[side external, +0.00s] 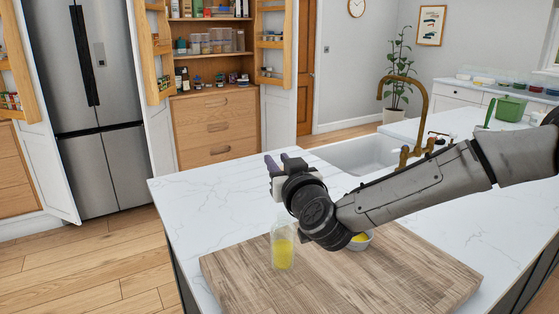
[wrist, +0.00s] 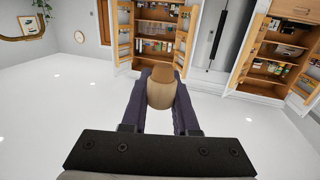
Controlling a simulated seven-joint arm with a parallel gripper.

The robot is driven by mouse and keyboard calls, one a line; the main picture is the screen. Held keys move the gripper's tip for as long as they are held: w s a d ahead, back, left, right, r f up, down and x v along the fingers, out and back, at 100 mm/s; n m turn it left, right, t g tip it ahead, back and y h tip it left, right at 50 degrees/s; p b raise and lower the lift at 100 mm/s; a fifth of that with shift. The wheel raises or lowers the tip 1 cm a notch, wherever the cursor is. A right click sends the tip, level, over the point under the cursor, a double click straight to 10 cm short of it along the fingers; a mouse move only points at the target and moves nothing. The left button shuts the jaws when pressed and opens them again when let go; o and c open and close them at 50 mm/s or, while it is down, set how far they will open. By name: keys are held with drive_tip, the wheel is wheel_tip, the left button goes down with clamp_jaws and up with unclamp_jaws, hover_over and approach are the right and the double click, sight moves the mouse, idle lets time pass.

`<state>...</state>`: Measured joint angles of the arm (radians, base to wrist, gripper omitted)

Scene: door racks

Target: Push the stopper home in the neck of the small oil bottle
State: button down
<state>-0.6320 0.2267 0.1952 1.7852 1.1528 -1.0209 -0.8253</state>
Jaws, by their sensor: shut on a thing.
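The small oil bottle (side external: 283,247), clear with yellow oil in its lower part, stands upright on the wooden board. My gripper (side external: 274,166) is above and behind the bottle in the side view, its fingers pointing away over the counter. In the wrist view my gripper (wrist: 163,78) is shut on the stopper (wrist: 161,94), a tan tapered piece between the two dark fingers. The stopper is hidden or too small to make out in the side view. The bottle is not seen in the wrist view. The stopper appears apart from the bottle.
The wooden board (side external: 420,262) lies on the white marble counter (side external: 205,195). A small bowl (side external: 360,243) with something yellow sits on the board, partly behind my arm. A sink (side external: 360,153) with a brass tap (side external: 424,110) is behind. The counter left of the board is clear.

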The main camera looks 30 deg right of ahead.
drive_tip(key=shift+f, duration=2.8)
drive_tip(key=shift+f, duration=1.05)
drive_tip(key=c, duration=0.6)
unclamp_jaws()
drive_tip(key=v, duration=1.3)
drive_tip(key=shift+s, duration=0.45)
